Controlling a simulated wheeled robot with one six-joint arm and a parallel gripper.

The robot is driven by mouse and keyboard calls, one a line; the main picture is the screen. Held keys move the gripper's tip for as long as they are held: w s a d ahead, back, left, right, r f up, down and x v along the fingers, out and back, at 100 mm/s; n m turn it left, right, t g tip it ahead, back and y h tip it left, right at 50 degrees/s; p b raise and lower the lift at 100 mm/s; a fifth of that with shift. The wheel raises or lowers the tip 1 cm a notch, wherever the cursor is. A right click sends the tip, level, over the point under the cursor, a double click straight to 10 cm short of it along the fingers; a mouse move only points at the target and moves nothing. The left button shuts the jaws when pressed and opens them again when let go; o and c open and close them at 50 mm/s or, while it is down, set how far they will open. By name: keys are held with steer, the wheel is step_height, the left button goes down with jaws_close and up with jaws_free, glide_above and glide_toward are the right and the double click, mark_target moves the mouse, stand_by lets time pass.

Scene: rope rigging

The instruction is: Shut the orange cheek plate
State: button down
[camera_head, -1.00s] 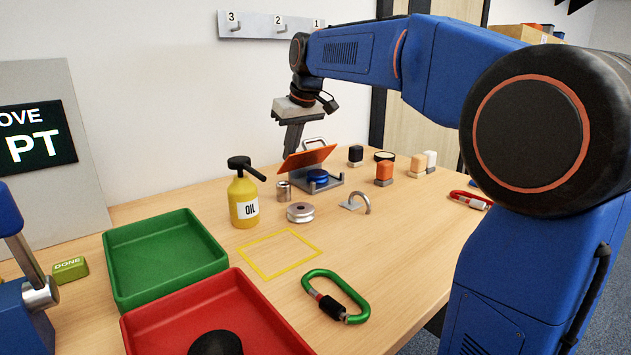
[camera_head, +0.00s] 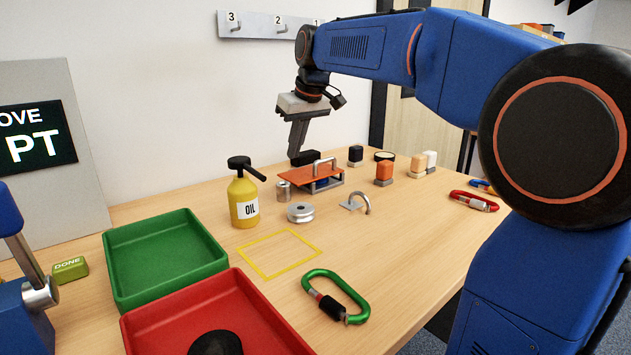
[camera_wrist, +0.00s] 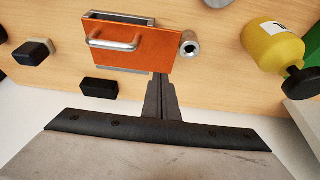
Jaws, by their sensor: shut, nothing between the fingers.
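The orange cheek plate (camera_head: 306,175) lies flat over its grey metal base (camera_head: 326,185), with a metal handle on top. A bit of blue shows under the plate. In the wrist view the orange plate (camera_wrist: 150,48) covers most of the base, with the handle at its left. My gripper (camera_head: 297,154) is shut and empty, just behind the plate's left part. In the wrist view its fingers (camera_wrist: 158,85) are together at the plate's near edge; whether they touch it I cannot tell.
A small metal cylinder (camera_head: 283,190) stands left of the plate, beside the yellow oil can (camera_head: 243,200). A grey pulley wheel (camera_head: 301,212) and a metal hook (camera_head: 360,203) lie in front. Orange and black blocks stand to the right. Clear table lies around the green carabiner (camera_head: 335,296).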

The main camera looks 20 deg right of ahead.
steer(key=shift+r, duration=1.9)
